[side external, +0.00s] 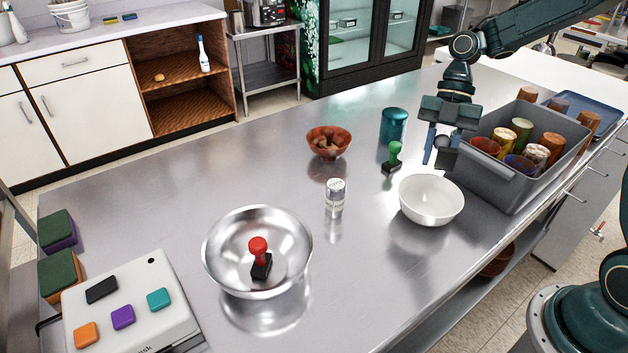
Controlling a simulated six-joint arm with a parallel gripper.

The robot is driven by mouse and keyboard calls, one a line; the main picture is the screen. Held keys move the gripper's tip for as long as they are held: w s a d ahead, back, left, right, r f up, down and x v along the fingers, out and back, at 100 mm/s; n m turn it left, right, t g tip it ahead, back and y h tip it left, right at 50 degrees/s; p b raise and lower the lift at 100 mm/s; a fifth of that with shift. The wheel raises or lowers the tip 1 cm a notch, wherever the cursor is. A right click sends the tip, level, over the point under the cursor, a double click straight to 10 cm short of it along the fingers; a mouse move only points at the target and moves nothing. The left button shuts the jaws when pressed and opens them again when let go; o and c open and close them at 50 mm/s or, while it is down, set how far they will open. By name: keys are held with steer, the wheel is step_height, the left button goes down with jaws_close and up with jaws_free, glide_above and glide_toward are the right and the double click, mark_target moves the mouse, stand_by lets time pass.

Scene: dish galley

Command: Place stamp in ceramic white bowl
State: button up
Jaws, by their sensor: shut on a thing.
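My gripper (438,150) points down above the table, just behind the ceramic white bowl (431,201). It is shut on a small dark grey thing (446,158), perhaps a stamp; the fingers partly hide it. The white bowl looks empty and stands upright on the steel table. A green stamp (393,156) stands on the table, left of my gripper and behind the bowl. A red stamp (258,256) with a black base stands inside a metal bowl (214,270).
A grey crate (492,188) of several cups stands close right of the white bowl. A white and grey can (335,197), a brown bowl (328,139) with round things and a teal canister (394,124) stand left of my gripper. A white device (140,325) is front left.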

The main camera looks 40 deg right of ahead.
steer(key=shift+f, duration=0.15)
glide_above(423, 208)
steer(key=shift+f, duration=4)
steer(key=o, duration=1)
steer(key=shift+o, duration=0.2)
step_height(423, 208, up, 7)
